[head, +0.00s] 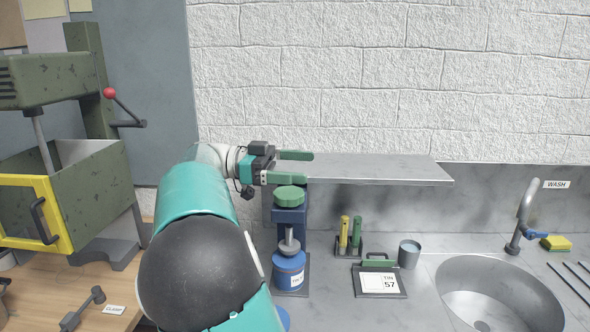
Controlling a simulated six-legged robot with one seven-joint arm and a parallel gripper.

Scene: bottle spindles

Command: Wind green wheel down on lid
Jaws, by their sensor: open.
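The green wheel (289,194) sits on top of a dark blue press stand (291,215). Below it, a grey metal spindle with a wide foot (289,246) comes down over a blue bottle (289,272) with a white label. The foot appears at or just above the bottle's top; I cannot tell whether it touches the lid. My gripper (309,167) is open and empty, pointing right. Its two green fingers are apart, just above and slightly right of the wheel, and appear clear of it.
A metal shelf (385,168) runs along the wall behind my gripper. Yellow and green tubes (351,232), a card stand (380,282) and a grey cup (409,254) stand right of the press. A sink (500,292) is further right; a green machine (70,190) stands left.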

